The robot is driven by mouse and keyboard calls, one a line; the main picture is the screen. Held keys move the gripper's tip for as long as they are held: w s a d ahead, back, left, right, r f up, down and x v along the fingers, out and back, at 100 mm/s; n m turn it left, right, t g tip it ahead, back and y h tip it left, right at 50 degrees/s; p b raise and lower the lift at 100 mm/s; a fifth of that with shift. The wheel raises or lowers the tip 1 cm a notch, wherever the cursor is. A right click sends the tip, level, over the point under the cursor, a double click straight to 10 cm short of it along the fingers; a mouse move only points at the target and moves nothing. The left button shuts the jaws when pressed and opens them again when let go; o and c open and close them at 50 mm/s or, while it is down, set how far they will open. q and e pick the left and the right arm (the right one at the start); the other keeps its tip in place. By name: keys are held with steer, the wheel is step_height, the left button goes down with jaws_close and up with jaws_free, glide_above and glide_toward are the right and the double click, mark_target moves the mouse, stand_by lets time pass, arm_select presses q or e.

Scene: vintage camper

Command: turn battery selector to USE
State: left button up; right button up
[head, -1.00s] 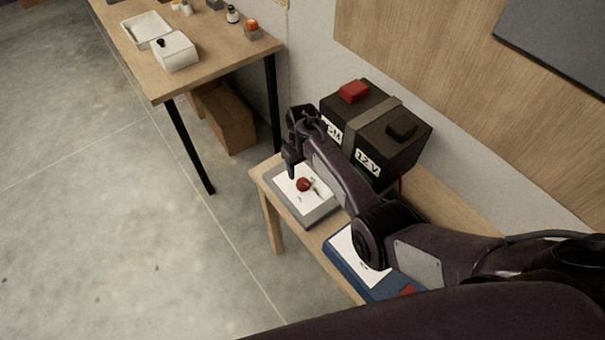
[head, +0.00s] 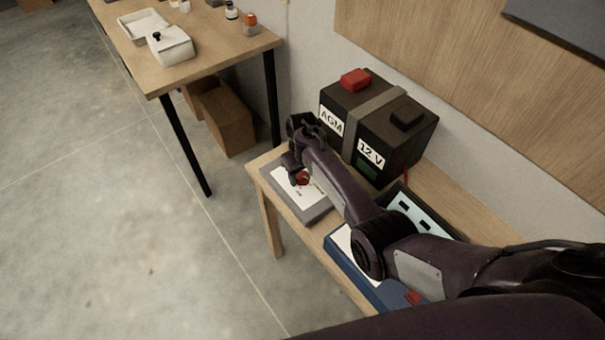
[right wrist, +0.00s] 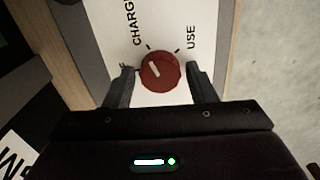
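The battery selector is a round red knob (right wrist: 160,71) on a white-faced grey panel; it also shows in the head view (head: 303,178), partly covered by my gripper. Its white pointer mark tilts up and left in the right wrist view, toward the CHARGE side. The USE label (right wrist: 191,38) is at the knob's upper right, and CHARGE (right wrist: 132,22) at its upper left. My right gripper (right wrist: 161,72) is open, with one finger on each side of the knob and a small gap at both sides. My left gripper is not in view.
A black battery (head: 378,120) marked AGM and 12 V stands behind the panel on the wooden bench (head: 462,212). A blue box (head: 382,291) and a dark-framed screen (head: 421,215) are to the right. Another table (head: 200,62) holds small items at the upper left.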

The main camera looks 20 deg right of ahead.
steer(key=c, duration=0.5)
steer(key=shift+c, duration=0.9)
steer(key=m+p, duration=0.1)
steer(key=m, duration=0.4)
steer(key=shift+m+p, duration=0.3)
steer(key=shift+m, duration=0.1)
steer(key=m, duration=0.3)
steer(key=shift+m, duration=0.4)
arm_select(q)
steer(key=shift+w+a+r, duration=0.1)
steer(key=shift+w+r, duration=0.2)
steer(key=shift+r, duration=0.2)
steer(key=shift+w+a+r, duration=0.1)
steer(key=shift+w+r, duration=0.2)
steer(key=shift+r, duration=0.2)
arm_select(e)
steer(key=shift+m, duration=2.1)
